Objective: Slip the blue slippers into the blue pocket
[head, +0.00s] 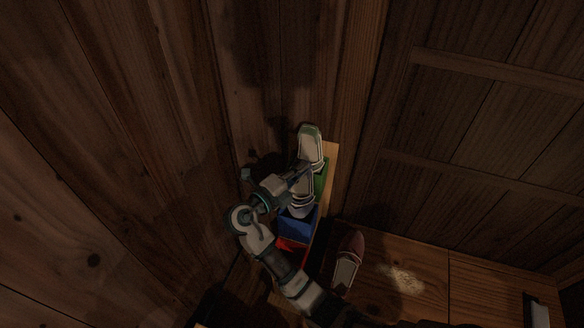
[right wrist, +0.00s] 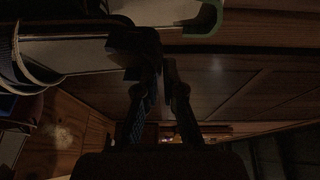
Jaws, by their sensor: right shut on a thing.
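The blue pocket (head: 297,225) is an open box in a wooden rack against the wall, between a green and a red pocket. Pale slippers (head: 301,205), apparently the blue ones, stand upright at its mouth; their lower ends are hidden inside it. Their pale curved edges show at the left of the right wrist view (right wrist: 28,62). My right gripper (head: 305,170) is at their upper end and is shut on one, though the grip itself is dark and partly hidden. My left gripper is not in view.
A green-edged slipper (head: 310,143) stands upright at the green pocket (head: 321,178), close beside my right gripper. The red pocket (head: 291,250) is nearer, partly behind my arm.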

